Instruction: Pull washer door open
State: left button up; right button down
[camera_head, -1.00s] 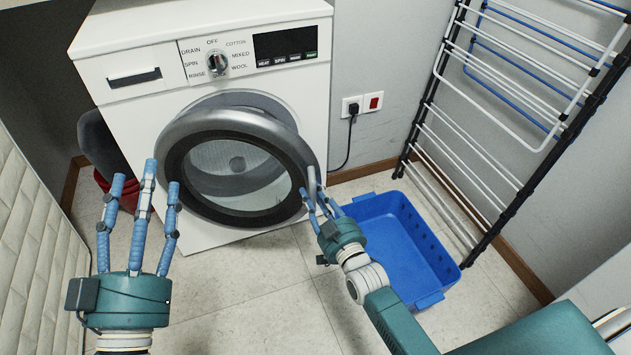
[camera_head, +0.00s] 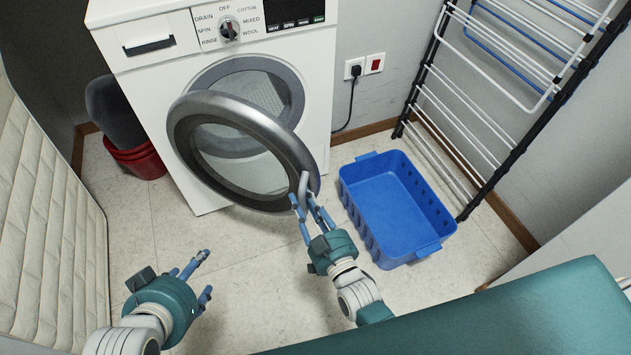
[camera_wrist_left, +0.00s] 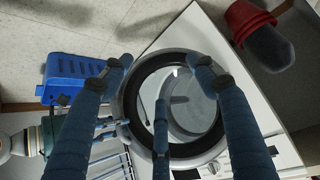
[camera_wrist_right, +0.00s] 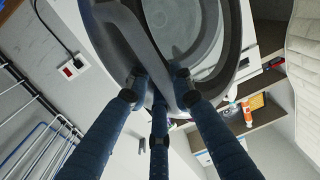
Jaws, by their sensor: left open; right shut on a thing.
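The washer (camera_head: 180,80) is a white front loader at the back. My right gripper (camera_head: 308,205) is shut on the door handle (camera_head: 304,184) at the door's lower right edge; the fingers also wrap the handle in the right wrist view (camera_wrist_right: 158,88). My left gripper (camera_head: 203,277) is open and empty, low in front of the washer and apart from the door. In the left wrist view its spread fingers (camera_wrist_left: 160,85) partly cover the door.
A blue basket (camera_head: 395,205) lies on the floor right of the door. A drying rack (camera_head: 480,120) leans at the right wall. A red bucket (camera_head: 137,160) stands left of the washer. A quilted pale panel (camera_head: 50,220) borders the left. The floor before the washer is clear.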

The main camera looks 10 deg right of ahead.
pick_arm(q)
jog(key=s+a+f+g, duration=0.1)
jog(key=s+g, duration=0.1)
jog(key=s, duration=0.3)
jog(key=s+a+f+g+y+p, duration=0.1)
jog(key=s+a+f+g, duration=0.1)
jog(key=s, duration=0.3)
jog(key=shift+f, duration=0.3)
pick_arm(e)
jog(key=s+a, duration=0.5)
jog(key=s, duration=0.1)
jog(key=shift+a+f, duration=0.15)
jog(key=shift+a, duration=0.2)
jog(key=c, duration=1.5)
grip_release()
pick_arm(q)
jog(key=shift+s+d, duration=0.1)
pick_arm(e)
jog(key=v, duration=1.2)
